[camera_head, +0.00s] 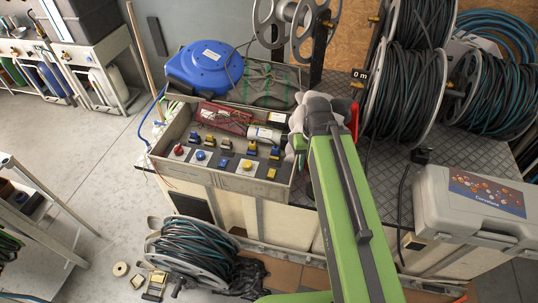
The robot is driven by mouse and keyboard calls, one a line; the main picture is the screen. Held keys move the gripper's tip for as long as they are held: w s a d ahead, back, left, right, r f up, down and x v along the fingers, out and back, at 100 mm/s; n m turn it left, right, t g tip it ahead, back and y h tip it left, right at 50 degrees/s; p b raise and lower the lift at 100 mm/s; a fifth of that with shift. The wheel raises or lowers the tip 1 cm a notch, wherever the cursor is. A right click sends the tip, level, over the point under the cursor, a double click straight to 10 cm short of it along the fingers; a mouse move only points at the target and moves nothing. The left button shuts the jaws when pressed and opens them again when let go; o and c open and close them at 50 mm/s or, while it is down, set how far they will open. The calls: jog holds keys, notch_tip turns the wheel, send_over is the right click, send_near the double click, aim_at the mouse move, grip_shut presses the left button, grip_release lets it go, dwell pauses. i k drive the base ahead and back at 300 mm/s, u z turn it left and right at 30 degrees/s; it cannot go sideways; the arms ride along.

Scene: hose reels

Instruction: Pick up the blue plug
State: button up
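Several small blue pieces sit among yellow and red ones in an open grey box on the checkered metal bench. One round blue piece (200,155) stands on a pale square at the box's front left. I cannot tell for certain which piece is the blue plug. My green arm reaches up from the bottom right, and my gripper (319,118) is at its far end, just right of the box. The fingers are hidden or too dark to make out, so I cannot tell whether they are open or hold anything.
The grey box (160,141) has raised walls. Pale lumpy things (312,104) crowd the gripper. Large cable reels (412,75) and a grey case (470,232) stand to the right.

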aim_at(275, 149)
jog(key=u, duration=0.8)
jog(key=i, duration=0.4)
jog(key=u, duration=0.7)
jog(key=k, duration=0.95)
jog(key=z, duration=0.1)
jog(key=i, duration=0.95)
jog(key=u, duration=0.1)
